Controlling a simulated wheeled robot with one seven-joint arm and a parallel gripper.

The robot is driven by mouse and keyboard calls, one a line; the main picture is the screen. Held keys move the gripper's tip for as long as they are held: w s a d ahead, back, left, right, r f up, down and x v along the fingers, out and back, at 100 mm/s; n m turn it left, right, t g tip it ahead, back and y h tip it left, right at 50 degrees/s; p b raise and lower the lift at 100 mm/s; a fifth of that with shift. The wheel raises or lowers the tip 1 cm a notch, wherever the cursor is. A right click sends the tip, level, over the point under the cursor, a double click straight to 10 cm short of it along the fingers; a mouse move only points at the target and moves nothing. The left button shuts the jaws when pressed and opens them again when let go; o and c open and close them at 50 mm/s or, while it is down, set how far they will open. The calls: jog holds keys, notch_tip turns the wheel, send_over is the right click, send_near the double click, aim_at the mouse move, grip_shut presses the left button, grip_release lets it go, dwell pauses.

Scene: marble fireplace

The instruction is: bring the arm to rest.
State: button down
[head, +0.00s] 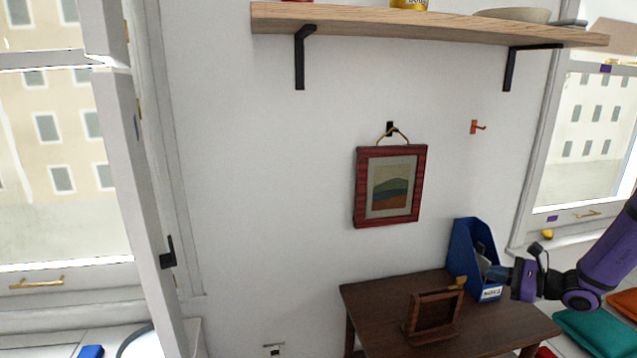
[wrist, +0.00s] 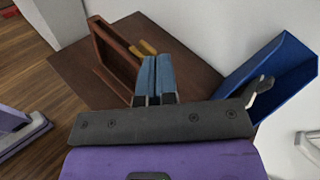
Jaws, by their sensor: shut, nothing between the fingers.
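My gripper (head: 490,271) is at the right in the head view, above the dark wooden table (head: 375,310) and in front of the blue file holder (head: 463,250). In the wrist view its two blue-grey fingers (wrist: 155,66) are together, with nothing between them. My purple arm reaches in from the right edge.
A brown wooden frame (head: 434,314) stands on the table, left of my gripper. A red-framed picture (head: 360,190) hangs from a black hook on the wall. An orange hook (head: 475,127) is bare. A wooden shelf (head: 400,22) runs above. Cushions (head: 590,332) lie at the lower right.

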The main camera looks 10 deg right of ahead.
jog(key=s+a+r+n+g+h, duration=0.2)
jog(key=s+a+r+n+g, duration=0.3)
jog(key=a+r+n, duration=0.3)
jog(key=s+a+r+n+g+h, duration=0.1)
jog(key=s+a+r+n+g, duration=0.35)
jog(key=a+r, duration=0.6)
jog(key=s+a+r+n+t+h, duration=0.1)
jog(key=s+r+n+h, duration=0.3)
jog(key=s, duration=0.5)
jog(key=s+a+r+n+t+h, duration=0.2)
jog(key=s+r+n, duration=0.4)
jog(key=s, duration=0.3)
jog(key=shift+s+a+r+h, duration=0.35)
jog(key=shift+a+h, duration=0.35)
jog(key=shift+h, duration=0.3)
